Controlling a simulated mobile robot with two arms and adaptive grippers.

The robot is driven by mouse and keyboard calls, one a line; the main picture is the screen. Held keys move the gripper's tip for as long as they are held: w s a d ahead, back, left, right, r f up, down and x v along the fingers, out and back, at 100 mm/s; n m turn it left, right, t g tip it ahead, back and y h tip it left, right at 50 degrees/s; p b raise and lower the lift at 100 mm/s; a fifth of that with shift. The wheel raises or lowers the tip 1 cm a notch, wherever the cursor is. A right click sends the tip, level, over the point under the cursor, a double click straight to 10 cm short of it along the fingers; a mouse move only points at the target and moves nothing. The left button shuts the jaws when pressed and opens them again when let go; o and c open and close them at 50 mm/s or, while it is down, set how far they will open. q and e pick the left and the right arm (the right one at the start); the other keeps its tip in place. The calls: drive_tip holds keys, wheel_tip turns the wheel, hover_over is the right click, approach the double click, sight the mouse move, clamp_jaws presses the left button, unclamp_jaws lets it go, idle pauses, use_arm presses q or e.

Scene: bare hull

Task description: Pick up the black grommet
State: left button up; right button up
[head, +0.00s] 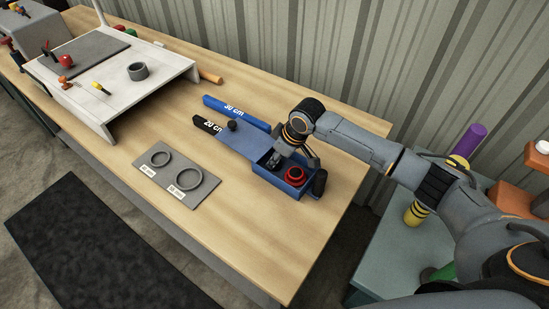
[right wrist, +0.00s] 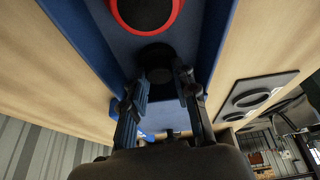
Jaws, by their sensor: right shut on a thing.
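The black grommet (right wrist: 155,60) is a dark round piece in the right wrist view, inside the blue tray (head: 301,191) and beside a red ring with a dark centre (head: 294,174). My right gripper (right wrist: 160,85) reaches down into the tray, its two fingers on either side of the grommet and shut on it. In the head view my right gripper (head: 274,162) is at the left part of the tray and hides the grommet. I cannot tell whether the grommet is clear of the tray floor. My left gripper is not in view.
A black cylinder (head: 320,183) stands at the tray's right end. Blue and black length strips (head: 236,112) lie behind. A grey plate with two rings (head: 176,178) lies left. The table front is clear.

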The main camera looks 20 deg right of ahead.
drive_tip(key=shift+s+d+r, duration=0.15)
drive_tip(key=shift+d, duration=0.05)
wheel_tip(320, 180, up, 11)
drive_tip(key=b, duration=0.2)
drive_tip(key=s+d+b, duration=0.5)
drive_tip(key=s+d, duration=0.5)
drive_tip(key=s, duration=0.6)
drive_tip(key=shift+d, duration=0.4)
drive_tip(key=shift+w, duration=0.1)
